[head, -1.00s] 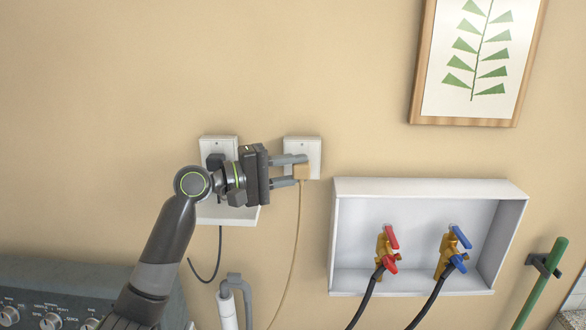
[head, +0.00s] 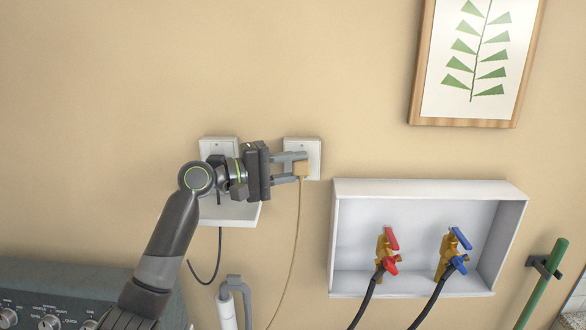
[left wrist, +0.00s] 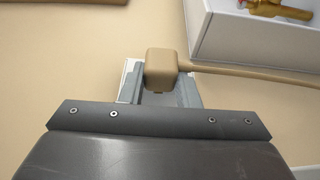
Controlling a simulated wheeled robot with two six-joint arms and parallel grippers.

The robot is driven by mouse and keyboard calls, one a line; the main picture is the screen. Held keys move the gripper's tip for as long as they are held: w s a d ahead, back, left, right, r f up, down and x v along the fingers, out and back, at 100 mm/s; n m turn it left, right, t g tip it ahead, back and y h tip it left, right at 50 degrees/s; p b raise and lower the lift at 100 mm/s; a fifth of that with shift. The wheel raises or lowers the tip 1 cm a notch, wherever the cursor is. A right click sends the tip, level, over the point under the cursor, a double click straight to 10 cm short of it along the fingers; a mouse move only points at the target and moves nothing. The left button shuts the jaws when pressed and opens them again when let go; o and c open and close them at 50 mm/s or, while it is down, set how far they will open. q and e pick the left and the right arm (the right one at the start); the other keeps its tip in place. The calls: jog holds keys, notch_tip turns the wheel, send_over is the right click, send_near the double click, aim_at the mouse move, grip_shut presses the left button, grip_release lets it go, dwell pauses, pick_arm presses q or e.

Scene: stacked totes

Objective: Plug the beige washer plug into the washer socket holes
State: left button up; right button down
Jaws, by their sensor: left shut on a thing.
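The beige washer plug (head: 300,168) is held in my left gripper (head: 297,168), in front of the right-hand white wall outlet. The washer socket (head: 313,147) is a white plate on the wall, partly covered by the plug and fingers. The holes behind the plug are hidden, so I cannot tell whether its prongs are in them. In the left wrist view the plug (left wrist: 161,69) sits between the two grey fingers, its beige cord leading off to the right. My right gripper is not in view.
A second white outlet (head: 213,146) with a dark plug is behind my left wrist, above a small white shelf (head: 232,214). A white recessed box (head: 345,187) holds red (head: 391,238) and blue (head: 460,238) valves. A framed leaf picture (head: 466,122) hangs above.

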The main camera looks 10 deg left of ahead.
pick_arm(q)
jog(key=shift+w+r, duration=0.1)
jog(key=shift+w, duration=0.15)
jog(key=o, duration=1.1)
jog(key=shift+a, duration=0.1)
jog(key=shift+o, duration=0.2)
